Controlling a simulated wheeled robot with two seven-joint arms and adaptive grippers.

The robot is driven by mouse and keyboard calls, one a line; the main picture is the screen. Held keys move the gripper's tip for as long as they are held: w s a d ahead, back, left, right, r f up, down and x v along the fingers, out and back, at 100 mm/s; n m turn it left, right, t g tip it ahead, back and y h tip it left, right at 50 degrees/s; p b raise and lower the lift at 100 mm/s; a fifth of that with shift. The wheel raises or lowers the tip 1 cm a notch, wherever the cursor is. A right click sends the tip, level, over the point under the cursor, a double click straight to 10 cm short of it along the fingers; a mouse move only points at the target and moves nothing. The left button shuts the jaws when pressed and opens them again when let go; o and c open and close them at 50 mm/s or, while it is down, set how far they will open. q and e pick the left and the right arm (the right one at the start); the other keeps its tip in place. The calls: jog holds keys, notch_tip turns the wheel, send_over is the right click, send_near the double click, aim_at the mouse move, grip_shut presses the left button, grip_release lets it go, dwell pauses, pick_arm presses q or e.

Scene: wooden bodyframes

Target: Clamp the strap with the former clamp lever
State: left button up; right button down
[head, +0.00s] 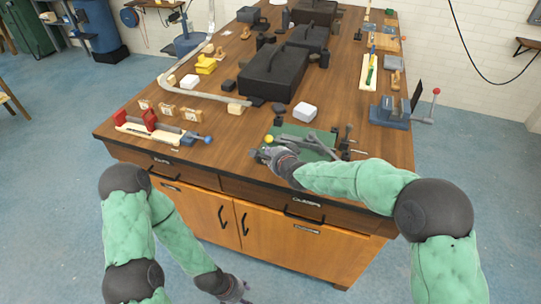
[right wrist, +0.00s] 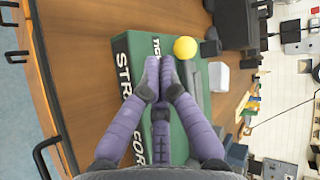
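The strap former is a green board (head: 306,137) on the bench's near side. Its printed side (right wrist: 130,90) shows in the right wrist view. A grey strap (head: 318,144) lies across it. A round yellow knob (head: 268,139), seemingly the clamp lever's, is at its left end; it also shows in the right wrist view (right wrist: 185,48). My right gripper (head: 264,155) is at the board's near left edge, just short of the knob. In the right wrist view its purple fingers (right wrist: 159,75) converge, apart from the knob, with nothing seen between them. My left gripper (head: 238,291) hangs low before the cabinet, its fingers unclear.
A black toolbox (head: 275,73) and a white block (head: 305,112) stand behind the former. A red-and-wood clamp fixture (head: 160,128) is at the left. A vise (head: 392,112) is at the right edge. Dark upright levers (head: 346,135) stand at the former's right end.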

jog(key=shift+s+r, duration=0.55)
jog(key=shift+s, duration=0.3)
jog(key=shift+s+d+r+p, duration=0.1)
jog(key=shift+s+r+p, duration=0.1)
jog(key=shift+s+p, duration=0.3)
jog(key=s+r+p, duration=0.1)
jog(key=s+r, duration=0.2)
jog(key=s, duration=0.3)
jog(key=shift+d, duration=0.35)
jog(key=shift+f, duration=0.1)
